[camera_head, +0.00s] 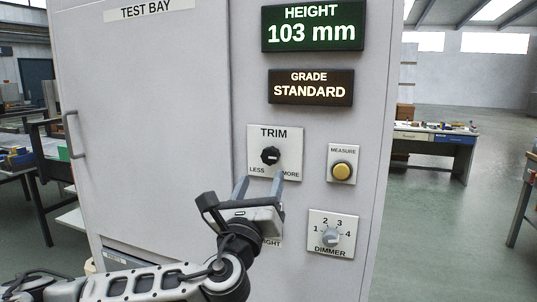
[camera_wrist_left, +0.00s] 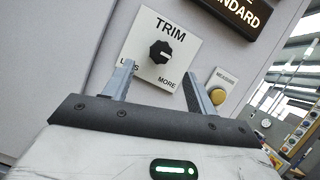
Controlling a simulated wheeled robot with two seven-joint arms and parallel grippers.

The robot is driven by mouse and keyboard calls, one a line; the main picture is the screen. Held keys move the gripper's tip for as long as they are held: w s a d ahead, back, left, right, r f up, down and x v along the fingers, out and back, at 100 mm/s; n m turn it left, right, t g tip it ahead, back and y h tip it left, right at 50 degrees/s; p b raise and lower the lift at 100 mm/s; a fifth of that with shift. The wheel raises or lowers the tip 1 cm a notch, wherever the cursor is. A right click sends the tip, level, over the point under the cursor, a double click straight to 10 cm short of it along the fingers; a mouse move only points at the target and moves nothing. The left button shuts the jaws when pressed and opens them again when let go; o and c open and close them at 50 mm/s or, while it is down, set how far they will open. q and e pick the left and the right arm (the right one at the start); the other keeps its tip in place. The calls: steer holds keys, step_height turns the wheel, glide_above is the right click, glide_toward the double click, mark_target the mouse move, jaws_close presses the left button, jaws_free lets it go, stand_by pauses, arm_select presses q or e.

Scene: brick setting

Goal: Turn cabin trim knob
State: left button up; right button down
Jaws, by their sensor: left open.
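The black trim knob (camera_head: 271,156) sits on a white plate marked TRIM, LESS and MORE on the grey cabinet front. It also shows in the left wrist view (camera_wrist_left: 160,52), with its light pointer mark toward the right. My left gripper (camera_head: 260,183) is open and empty, just below the knob in the head view. In the left wrist view its two fingers (camera_wrist_left: 158,78) point at the plate, with the knob beyond and between them, apart from both. The displays read HEIGHT 103 mm (camera_head: 313,25) and GRADE STANDARD (camera_head: 311,87). My right gripper is not in view.
A yellow MEASURE button (camera_head: 341,171) is right of the trim plate. A DIMMER knob (camera_head: 330,237) is below it. My left gripper partly hides a label under the trim plate. A cabinet door with a handle (camera_head: 72,135) is at left. Desks (camera_head: 432,140) stand behind at right.

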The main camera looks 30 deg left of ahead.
mark_target(269, 160)
arm_select(q)
steer(key=p+x, duration=0.1)
steer(key=x, duration=0.6)
steer(key=shift+w+a+p, duration=0.1)
steer(key=shift+w+p, duration=0.15)
steer(key=shift+p, duration=0.05)
steer(key=c, duration=1)
